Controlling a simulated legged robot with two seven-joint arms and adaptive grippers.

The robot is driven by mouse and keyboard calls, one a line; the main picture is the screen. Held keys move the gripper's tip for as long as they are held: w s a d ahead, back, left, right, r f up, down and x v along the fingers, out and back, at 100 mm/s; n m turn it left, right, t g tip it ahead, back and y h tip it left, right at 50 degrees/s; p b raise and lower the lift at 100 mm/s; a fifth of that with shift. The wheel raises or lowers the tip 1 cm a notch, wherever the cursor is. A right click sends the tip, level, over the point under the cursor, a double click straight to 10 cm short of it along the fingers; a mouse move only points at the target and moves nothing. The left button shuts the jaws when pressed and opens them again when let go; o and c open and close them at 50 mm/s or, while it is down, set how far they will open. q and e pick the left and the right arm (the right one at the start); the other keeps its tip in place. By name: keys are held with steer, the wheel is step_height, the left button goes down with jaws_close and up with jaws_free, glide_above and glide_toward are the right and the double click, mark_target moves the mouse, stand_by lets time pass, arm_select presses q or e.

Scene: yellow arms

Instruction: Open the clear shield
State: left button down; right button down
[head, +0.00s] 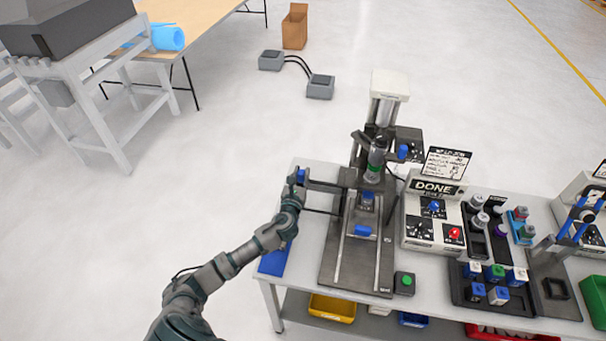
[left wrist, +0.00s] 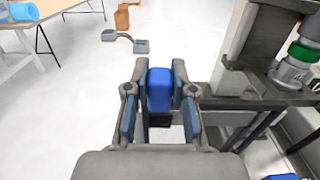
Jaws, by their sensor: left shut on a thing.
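My left gripper (head: 298,183) is at the left side of the press machine (head: 380,130), over the table's left edge. It is shut on a blue handle (left wrist: 159,90), which sits between the two fingers in the left wrist view. The handle also shows as a small blue spot in the head view (head: 301,174). Dark bars (head: 325,186) run from near the handle to the press and look like the shield's frame. The clear pane itself is hard to make out. My right gripper is not in view.
A blue mat (head: 272,263) lies at the table's left edge beneath my arm. A DONE control box (head: 436,187) stands right of the press. A green button box (head: 404,283) is at the front. A black tray (head: 495,297) holds several parts. Floor left of the table is clear.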

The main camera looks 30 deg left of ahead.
arm_select(q)
steer(key=shift+f, duration=0.1)
steer(key=c, duration=1.1)
jaws_free()
steer(key=shift+o, duration=0.7)
steer(key=shift+w+a, duration=0.1)
steer(key=shift+a+f, duration=0.1)
steer(key=shift+a, duration=0.15)
steer(key=v, duration=1.1)
steer(key=shift+s, duration=0.4)
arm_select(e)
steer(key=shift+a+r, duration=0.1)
arm_select(q)
steer(key=shift+d, duration=0.1)
